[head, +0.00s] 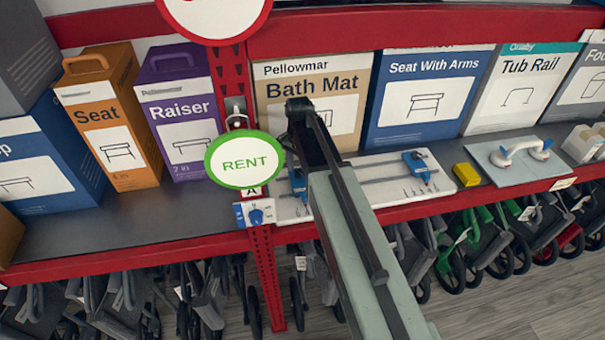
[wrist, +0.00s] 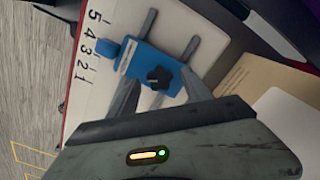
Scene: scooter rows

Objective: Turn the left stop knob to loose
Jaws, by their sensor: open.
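The left stop (head: 298,183) is a blue block on the white board with two rails, partly hidden by my arm in the head view. In the wrist view the blue stop (wrist: 138,60) carries a dark star-shaped knob (wrist: 158,76). My gripper (wrist: 158,84) is open, with one grey finger on each side of the knob. I cannot tell whether the fingers touch it. My fingertips are not clear in the head view. The right stop (head: 417,166) is a similar blue block further along the board (head: 384,192).
Boxes, including Bath Mat (head: 272,100) and Seat With Arms (head: 425,95), stand behind the board. A green RENT sign (head: 245,160) and a small knob-picture card (head: 256,213) are at its left. A yellow block (head: 466,175) lies to the right. Folded scooters hang below the red shelf edge.

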